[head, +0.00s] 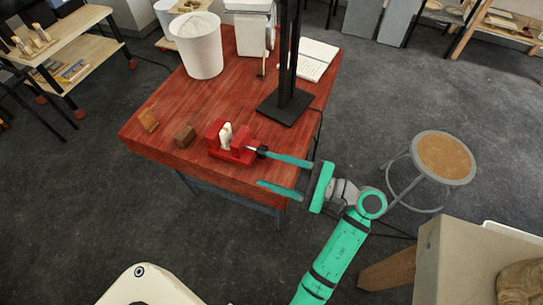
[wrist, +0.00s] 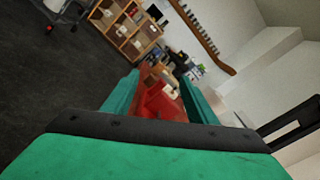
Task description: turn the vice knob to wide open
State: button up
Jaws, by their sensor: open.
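The red vice (head: 230,143) sits on the red wooden table near its front edge, with a pale piece (head: 226,135) between its jaws. Its dark knob (head: 262,151) is on the right side, facing my gripper. My gripper (head: 279,172) is open, with its two teal fingers pointing left toward the vice. The upper finger's tip appears close to the knob; I cannot tell whether it touches. The lower finger is in front of the table edge. In the wrist view the red vice (wrist: 160,101) shows between the fingers, and the knob cannot be made out.
A black post on a square base (head: 287,105) stands behind the vice. A brown block (head: 184,136) lies left of it. A white bin (head: 198,46) and an open notebook (head: 312,60) are farther back. A round stool (head: 444,158) stands at the right.

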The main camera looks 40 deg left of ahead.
aim_at(261, 152)
jog(key=w+f+m, duration=0.2)
jog(key=m, duration=0.4)
jog(key=w+d+f+m, duration=0.1)
jog(key=w+m, duration=0.1)
jog(key=m, duration=0.5)
jog(key=w+f+m, duration=0.2)
jog(key=w+m, duration=0.1)
jog(key=m, duration=0.4)
jog(key=shift+w+d+f, duration=0.1)
jog(key=shift+d+f, duration=0.05)
jog(key=shift+f, duration=0.2)
jog(key=shift+w+f+m, duration=0.15)
jog(key=shift+m, duration=0.45)
jog(key=shift+w+f+m, duration=0.1)
jog(key=shift+m, duration=0.5)
jog(key=w+d+f+m, duration=0.1)
jog(key=w+f+m, duration=0.15)
jog(key=m, duration=0.75)
jog(key=w+f+m, duration=0.2)
jog(key=w+m, duration=0.1)
jog(key=m, duration=0.6)
jog(key=shift+g, duration=0.3)
jog(key=x, duration=1)
jog(key=shift+s+f, duration=0.15)
jog(key=shift+s, duration=0.15)
jog(key=c, duration=1.1)
